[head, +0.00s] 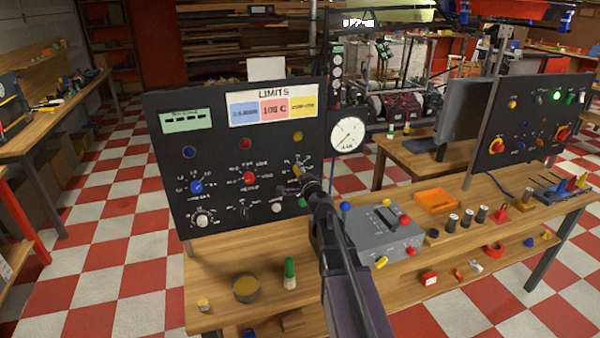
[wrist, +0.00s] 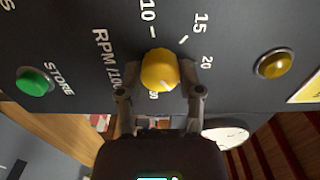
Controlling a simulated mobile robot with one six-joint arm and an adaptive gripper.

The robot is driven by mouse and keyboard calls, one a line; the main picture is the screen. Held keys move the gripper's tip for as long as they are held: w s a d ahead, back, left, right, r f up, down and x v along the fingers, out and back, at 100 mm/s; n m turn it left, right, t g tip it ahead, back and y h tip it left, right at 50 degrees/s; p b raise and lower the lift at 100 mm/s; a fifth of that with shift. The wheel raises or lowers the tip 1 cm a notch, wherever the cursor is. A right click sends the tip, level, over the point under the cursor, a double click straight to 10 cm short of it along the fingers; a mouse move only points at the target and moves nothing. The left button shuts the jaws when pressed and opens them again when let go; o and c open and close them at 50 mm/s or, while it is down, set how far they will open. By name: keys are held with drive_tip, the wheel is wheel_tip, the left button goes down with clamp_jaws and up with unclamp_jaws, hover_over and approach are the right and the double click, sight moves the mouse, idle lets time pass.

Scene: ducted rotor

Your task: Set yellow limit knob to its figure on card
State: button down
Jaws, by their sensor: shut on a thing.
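The yellow limit knob (wrist: 160,68) sits on the dark panel, with 10, 15 and 20 on its scale and RPM/100 beside it. A further figure below it is partly hidden. A pale mark on the knob's lower edge seems to point down, toward that figure. My gripper (wrist: 161,80) is shut on the knob, a finger on either side. In the head view my gripper (head: 306,178) reaches the panel's right part and hides most of the knob. The LIMITS card (head: 273,92) has blue, pink and yellow fields. Pink reads 100 C; the yellow figure is too small to read.
A blue knob (head: 196,187) and a red knob (head: 249,178) are left of my gripper. A green STORE button (wrist: 34,82) and an amber lamp (wrist: 274,64) flank the yellow knob. A round gauge (head: 347,134) and a grey box (head: 372,238) stand to the right.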

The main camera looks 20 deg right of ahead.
drive_tip(key=shift+n, duration=0.4)
drive_tip(key=shift+c, duration=1.3)
unclamp_jaws()
drive_tip(key=shift+s, duration=0.15)
drive_tip(key=s, duration=1.1)
drive_tip(key=shift+s, duration=0.4)
